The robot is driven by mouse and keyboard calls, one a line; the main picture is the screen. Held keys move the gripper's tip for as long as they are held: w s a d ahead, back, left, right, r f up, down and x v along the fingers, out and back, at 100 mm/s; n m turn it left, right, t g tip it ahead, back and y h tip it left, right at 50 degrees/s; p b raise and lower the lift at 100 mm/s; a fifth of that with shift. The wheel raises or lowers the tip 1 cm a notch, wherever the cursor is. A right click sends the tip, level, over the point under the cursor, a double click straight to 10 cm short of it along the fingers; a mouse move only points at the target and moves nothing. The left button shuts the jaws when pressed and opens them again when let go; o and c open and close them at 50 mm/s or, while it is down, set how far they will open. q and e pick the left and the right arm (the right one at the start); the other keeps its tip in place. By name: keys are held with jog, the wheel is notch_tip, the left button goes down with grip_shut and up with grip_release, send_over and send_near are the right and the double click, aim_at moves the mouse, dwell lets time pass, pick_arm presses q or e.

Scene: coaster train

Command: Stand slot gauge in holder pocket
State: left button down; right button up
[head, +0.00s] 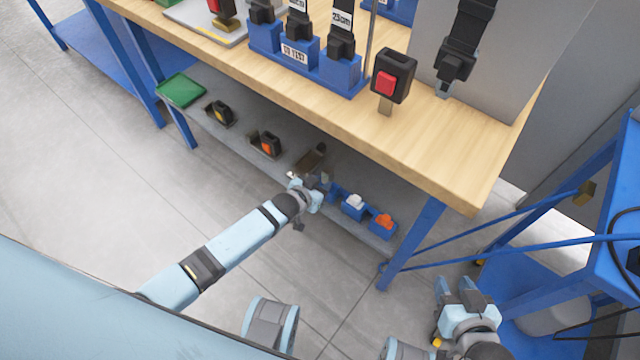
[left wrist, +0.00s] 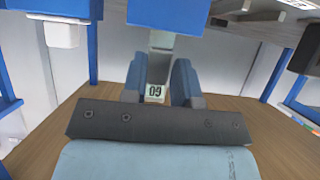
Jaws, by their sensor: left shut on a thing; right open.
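My left gripper (head: 316,190) reaches in under the tabletop at the lower shelf. In the left wrist view, its two grey-blue fingers (left wrist: 160,85) are shut on a pale flat piece, which I take for the slot gauge (left wrist: 154,93); a white mark with digits shows between them. A blue block (left wrist: 168,14) lies just beyond the fingers; I cannot tell whether the gauge touches it. In the head view the gauge is hidden by the gripper. A blue holder (head: 265,38) with black tools stands on the tabletop. My right gripper (head: 466,292) is open and empty at the lower right.
The shelf (head: 230,138) holds a green tray (head: 180,90), two dark tools, a brown piece (head: 310,160) and blue bins with a white part (head: 354,201) and an orange part (head: 385,220). The tabletop (head: 440,135) overhangs it; a blue leg (head: 412,243) stands right.

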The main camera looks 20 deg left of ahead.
pick_arm(q)
jog(key=shift+f, duration=0.3)
pick_arm(e)
jog(key=shift+f, duration=0.25)
pick_arm(q)
jog(key=c, duration=0.8)
grip_release()
pick_arm(e)
jog(key=shift+r, duration=0.1)
pick_arm(q)
jog(key=p+v, duration=0.3)
jog(key=v, duration=1)
jog(key=shift+s+r, duration=0.15)
jog(key=shift+s, duration=0.2)
pick_arm(e)
jog(key=shift+s+d+r, duration=0.15)
jog(key=shift+d+r, duration=0.05)
jog(key=shift+r, duration=0.45)
pick_arm(q)
jog(key=shift+a, duration=0.1)
pick_arm(e)
jog(key=shift+r, duration=0.15)
